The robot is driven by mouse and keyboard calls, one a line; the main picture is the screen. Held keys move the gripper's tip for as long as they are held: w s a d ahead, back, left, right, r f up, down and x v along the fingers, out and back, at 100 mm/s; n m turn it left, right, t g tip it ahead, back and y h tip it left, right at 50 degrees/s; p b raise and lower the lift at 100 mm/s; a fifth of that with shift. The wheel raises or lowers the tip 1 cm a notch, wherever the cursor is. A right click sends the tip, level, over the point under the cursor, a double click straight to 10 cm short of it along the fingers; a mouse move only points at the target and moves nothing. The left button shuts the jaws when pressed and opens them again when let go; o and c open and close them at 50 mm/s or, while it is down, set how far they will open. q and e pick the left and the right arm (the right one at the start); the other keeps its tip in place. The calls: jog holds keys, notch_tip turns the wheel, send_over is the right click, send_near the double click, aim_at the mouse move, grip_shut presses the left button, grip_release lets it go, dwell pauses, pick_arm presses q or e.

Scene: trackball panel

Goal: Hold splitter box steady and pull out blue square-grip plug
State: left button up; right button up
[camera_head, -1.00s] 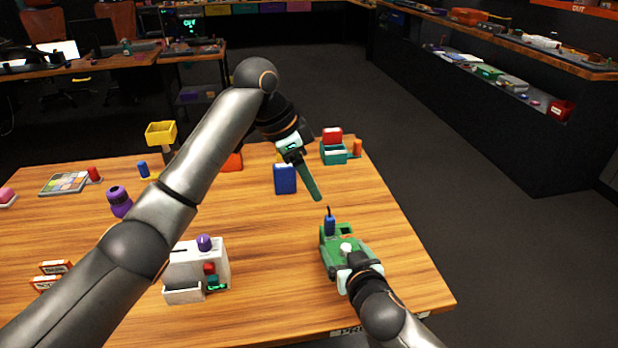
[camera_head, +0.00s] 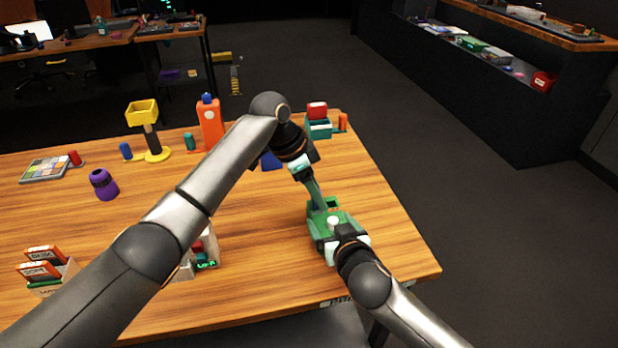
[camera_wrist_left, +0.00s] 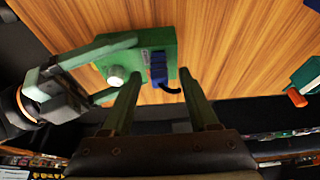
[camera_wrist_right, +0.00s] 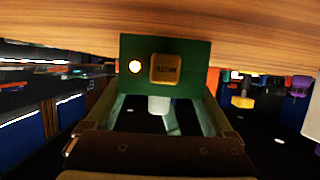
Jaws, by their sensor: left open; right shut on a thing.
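The green splitter box (camera_head: 316,232) sits on the table near its right edge. A white knob shows on its top. My right gripper (camera_head: 333,238) is shut on the box from the near side. The right wrist view shows the box's green face (camera_wrist_right: 130,48) with a tan label and a lit round spot. The blue square-grip plug (camera_wrist_left: 158,66) is in the box's end, with a black cable curving from it. My left gripper (camera_wrist_left: 158,76) is open, its fingers pointing at the plug from either side. In the head view my left gripper (camera_head: 317,203) hides the plug.
A teal container with a red object (camera_head: 318,122) stands at the table's far right corner. A blue block (camera_head: 270,160) is partly behind my left arm. An orange bottle (camera_head: 210,122) and a yellow-topped stand (camera_head: 148,130) are farther left. Table around the box's right side is clear.

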pick_arm(q)
jog(key=shift+d+f, duration=0.1)
jog(key=shift+f, duration=0.15)
grip_shut()
dwell(0.8)
